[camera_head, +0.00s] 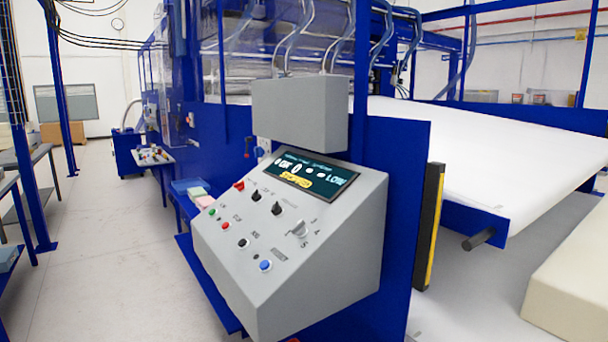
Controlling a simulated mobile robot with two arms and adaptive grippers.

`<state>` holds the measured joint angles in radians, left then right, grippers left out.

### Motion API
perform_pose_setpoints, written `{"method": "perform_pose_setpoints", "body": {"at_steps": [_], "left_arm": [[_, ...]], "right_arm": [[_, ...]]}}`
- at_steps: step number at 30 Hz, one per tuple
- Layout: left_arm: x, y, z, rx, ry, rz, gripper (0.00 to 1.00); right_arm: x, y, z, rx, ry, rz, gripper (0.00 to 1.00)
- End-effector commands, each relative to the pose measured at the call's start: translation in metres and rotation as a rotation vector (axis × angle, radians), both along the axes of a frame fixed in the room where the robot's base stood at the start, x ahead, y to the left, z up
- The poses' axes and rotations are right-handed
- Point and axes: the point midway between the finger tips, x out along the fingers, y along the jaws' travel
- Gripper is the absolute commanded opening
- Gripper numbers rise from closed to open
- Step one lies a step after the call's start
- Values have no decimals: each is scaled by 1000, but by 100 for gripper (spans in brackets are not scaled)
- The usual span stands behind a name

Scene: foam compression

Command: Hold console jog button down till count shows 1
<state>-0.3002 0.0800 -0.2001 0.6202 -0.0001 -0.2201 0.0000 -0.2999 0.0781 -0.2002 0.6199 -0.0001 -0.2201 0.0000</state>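The grey sloped console (310,262) stands in the middle of the head view, on the blue machine frame. Its display (313,174) shows a 0, the word LOW and a yellow label that seems to read STOPPED; the smaller text is unclear. The panel has a blue button (265,265), a black button (243,243), a green button (212,212) and a red button (222,226). The labels are too small to tell which one is jog. Neither of my grippers is in view, and nothing covers the panel.
A grey box (300,112) is fixed above the console. A yellow-and-black post (429,228) stands to its right. A white conveyor bed (470,150) fills the right side, with a cream foam block (570,275) at the lower right. The floor (110,250) at left is clear.

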Motion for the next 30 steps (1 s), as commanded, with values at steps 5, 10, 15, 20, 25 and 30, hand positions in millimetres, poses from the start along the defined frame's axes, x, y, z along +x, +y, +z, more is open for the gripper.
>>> {"method": "perform_pose_setpoints", "body": {"at_steps": [5,10,15,20,25,30], "left_arm": [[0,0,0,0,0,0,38],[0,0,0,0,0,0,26],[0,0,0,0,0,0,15],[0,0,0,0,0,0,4],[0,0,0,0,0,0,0],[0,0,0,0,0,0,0]], "right_arm": [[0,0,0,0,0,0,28],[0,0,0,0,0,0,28],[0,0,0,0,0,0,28],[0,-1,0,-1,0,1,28],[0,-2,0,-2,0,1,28],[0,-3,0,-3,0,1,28]]}}
